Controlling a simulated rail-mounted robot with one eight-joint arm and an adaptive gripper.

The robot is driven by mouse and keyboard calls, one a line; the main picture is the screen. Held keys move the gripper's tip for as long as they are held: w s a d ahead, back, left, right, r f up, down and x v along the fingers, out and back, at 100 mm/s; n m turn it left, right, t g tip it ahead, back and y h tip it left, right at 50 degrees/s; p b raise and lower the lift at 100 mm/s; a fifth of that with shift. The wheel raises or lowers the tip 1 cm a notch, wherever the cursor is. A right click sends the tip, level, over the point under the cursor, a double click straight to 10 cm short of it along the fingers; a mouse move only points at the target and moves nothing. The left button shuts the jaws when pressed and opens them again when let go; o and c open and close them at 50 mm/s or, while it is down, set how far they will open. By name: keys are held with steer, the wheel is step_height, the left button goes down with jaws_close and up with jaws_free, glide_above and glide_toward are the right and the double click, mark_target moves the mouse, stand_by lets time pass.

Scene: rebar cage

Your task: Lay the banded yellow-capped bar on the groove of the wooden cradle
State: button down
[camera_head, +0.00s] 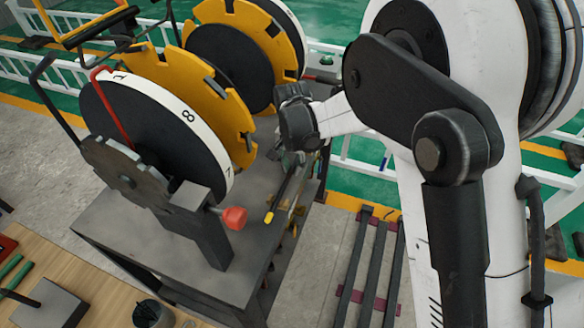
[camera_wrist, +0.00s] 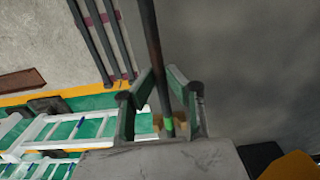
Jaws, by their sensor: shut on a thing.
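My gripper (camera_head: 292,160) is shut on a dark slim bar (camera_head: 282,192) above the right side of the grey machine bench. The bar slants down toward the camera and ends in a yellow cap (camera_head: 269,217). In the wrist view the bar (camera_wrist: 151,38) runs between the two green-faced fingers of my gripper (camera_wrist: 160,78), and a green band (camera_wrist: 169,124) shows on it near the palm. I cannot clearly make out the wooden cradle or its groove. Small yellowish pieces (camera_head: 297,210) sit at the bench's right edge, too small to identify.
A machine with a black, white-rimmed numbered disc (camera_head: 150,130) and yellow notched discs (camera_head: 205,100) stands left of my gripper. A red knob (camera_head: 234,218) sticks out near the bar's cap. Dark rails (camera_head: 372,262) lie on the floor at right. White railings stand behind.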

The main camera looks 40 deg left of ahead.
mark_target(292, 168)
steer(key=shift+f, duration=0.35)
steer(key=shift+f, duration=0.2)
steer(key=c, duration=1.7)
jaws_free()
step_height(292, 168, up, 12)
steer(key=shift+r+p, duration=0.2)
steer(key=shift+p, duration=0.15)
